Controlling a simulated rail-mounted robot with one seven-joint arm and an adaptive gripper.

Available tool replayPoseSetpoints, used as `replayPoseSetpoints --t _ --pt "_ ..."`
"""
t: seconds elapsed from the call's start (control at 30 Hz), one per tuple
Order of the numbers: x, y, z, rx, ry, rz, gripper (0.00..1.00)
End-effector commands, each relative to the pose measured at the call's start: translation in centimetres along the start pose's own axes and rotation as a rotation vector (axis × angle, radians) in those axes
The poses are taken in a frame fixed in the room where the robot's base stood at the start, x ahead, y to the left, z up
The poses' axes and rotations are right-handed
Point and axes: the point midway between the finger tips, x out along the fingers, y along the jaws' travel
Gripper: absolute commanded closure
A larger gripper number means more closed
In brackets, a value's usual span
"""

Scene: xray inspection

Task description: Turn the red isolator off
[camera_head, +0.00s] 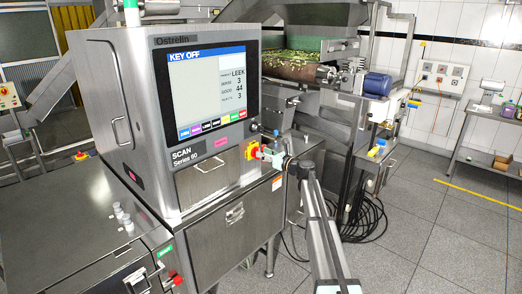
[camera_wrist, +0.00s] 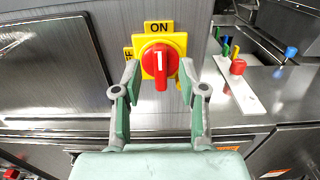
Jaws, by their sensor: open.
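The red isolator (camera_wrist: 160,68) is a red rotary knob on a yellow plate, with an ON label at the top and an OFF label, partly hidden, at the left. The knob stands upright, with its white mark in line with ON. In the head view the isolator (camera_head: 251,150) is on the front of the X-ray machine, below the screen. My gripper (camera_wrist: 159,82) is open, with one green-padded finger on each side of the knob. I cannot tell whether the fingers touch it. In the head view my gripper (camera_head: 267,154) is right at the isolator.
The X-ray machine's screen (camera_head: 208,92) reads KEY OFF. A red button (camera_head: 177,280) is at the lower left. Black cables (camera_head: 362,220) lie on the floor at the right.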

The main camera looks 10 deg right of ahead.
Motion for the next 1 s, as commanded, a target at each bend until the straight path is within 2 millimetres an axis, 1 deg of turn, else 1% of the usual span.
replayPoseSetpoints --t 0.03,0.2,0.57,0.6,0.67,0.7,1.0 --pt "0.8 -0.1 0.2 0.001 0.000 0.000 0.58" --pt "2.0 -0.1 0.1 0.001 0.000 0.000 0.58" --pt "2.3 0.0 0.0 0.000 0.000 0.000 0.58" --pt "2.3 0.0 0.0 0.000 0.000 0.000 0.72" --pt "2.3 0.0 0.0 0.000 0.000 0.000 0.94" --pt "2.3 0.0 0.0 0.000 0.000 0.000 1.00" --pt "2.3 0.0 -0.1 -0.007 0.000 0.000 1.00"
